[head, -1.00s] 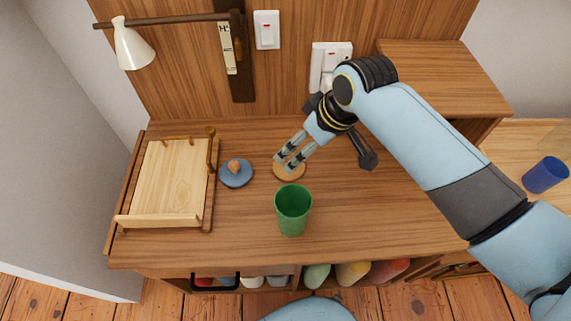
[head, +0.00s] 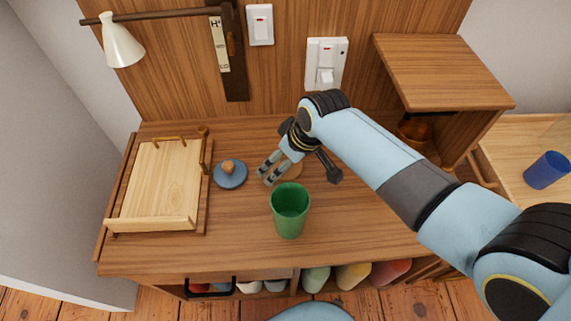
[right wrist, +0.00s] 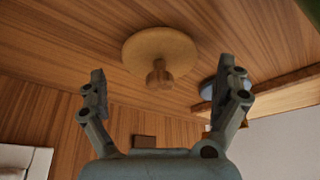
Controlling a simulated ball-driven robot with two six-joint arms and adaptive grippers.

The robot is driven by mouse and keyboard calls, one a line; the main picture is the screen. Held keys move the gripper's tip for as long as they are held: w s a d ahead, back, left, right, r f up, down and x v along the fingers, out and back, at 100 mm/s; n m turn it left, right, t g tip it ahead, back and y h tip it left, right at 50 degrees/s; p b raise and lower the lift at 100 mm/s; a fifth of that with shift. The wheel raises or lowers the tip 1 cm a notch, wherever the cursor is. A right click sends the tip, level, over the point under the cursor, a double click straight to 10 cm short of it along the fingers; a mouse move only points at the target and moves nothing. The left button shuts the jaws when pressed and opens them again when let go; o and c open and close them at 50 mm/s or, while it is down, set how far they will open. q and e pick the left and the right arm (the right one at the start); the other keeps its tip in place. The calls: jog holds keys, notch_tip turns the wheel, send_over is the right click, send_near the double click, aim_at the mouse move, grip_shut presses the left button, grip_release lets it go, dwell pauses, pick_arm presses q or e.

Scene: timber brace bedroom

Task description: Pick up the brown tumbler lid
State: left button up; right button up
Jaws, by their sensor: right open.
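The brown tumbler lid (head: 295,172) is a flat tan disc with a knob, lying on the desk behind the green tumbler (head: 290,212). In the head view my right gripper (head: 268,176) partly hides it. The gripper is open and empty. My left gripper is not in view.
A blue lid with a brown knob (head: 230,175) lies just left of the gripper. A wooden tray (head: 150,222) stands at the left, under a white lamp (head: 122,46). A blue cup (head: 547,170) is far right. The desk right of the green tumbler is clear.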

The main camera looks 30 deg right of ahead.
jog(key=shift+s, duration=0.1)
jog(key=c, duration=1.7)
jog(key=shift+o, duration=0.2)
